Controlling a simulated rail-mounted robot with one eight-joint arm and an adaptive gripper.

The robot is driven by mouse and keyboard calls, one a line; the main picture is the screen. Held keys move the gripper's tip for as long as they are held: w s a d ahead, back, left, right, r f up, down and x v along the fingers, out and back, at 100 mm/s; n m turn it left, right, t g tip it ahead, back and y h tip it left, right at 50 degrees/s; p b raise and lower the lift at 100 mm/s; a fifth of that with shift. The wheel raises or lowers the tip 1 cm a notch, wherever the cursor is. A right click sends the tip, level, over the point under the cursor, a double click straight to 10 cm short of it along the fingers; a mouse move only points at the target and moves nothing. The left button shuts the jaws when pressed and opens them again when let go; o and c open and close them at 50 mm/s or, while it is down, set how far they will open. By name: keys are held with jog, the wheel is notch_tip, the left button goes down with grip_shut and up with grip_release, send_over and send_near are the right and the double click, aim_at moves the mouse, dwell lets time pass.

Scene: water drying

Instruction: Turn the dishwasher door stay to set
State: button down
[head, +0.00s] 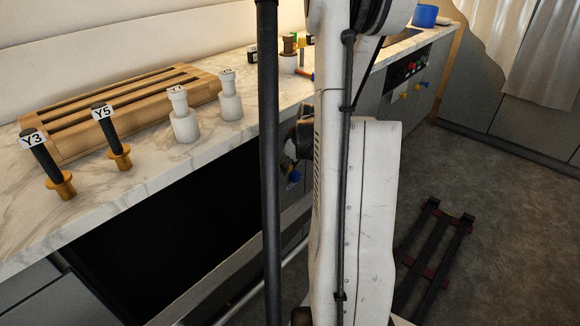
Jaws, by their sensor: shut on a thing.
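The dishwasher appears to be the dark open space (180,240) under the counter, with a pale bar (235,275) along its front. I cannot pick out the door stay or read its setting. A small blue knob (293,176) shows on the dark front just left of my white arm link. A dark rounded part sticks out from behind that link above the knob; I cannot tell whether it belongs to my wrist. My gripper's fingers do not show, and my arm hides the area behind it.
The marble counter (110,205) holds a slatted wooden rack (165,90), two black-handled tools labelled Y3 (45,160) and Y5 (110,135), and two white bottles (183,120) (230,100). A panel with coloured knobs (405,75) is farther back. A dark rail frame (435,250) lies on the floor at right.

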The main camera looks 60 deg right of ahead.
jog(key=h, duration=0.1)
jog(key=h+b, duration=0.1)
jog(key=shift+a+f+n+h+b, duration=0.15)
jog(key=shift+a+n+h+b, duration=0.15)
jog(key=shift+g+h+b, duration=0.3)
jog(key=shift+h+b, duration=0.15)
jog(key=shift+h, duration=0.35)
jog(key=c, duration=1.4)
grip_release()
jog(key=shift+r, duration=0.2)
jog(key=shift+v, duration=5.95)
jog(key=shift+f, duration=0.1)
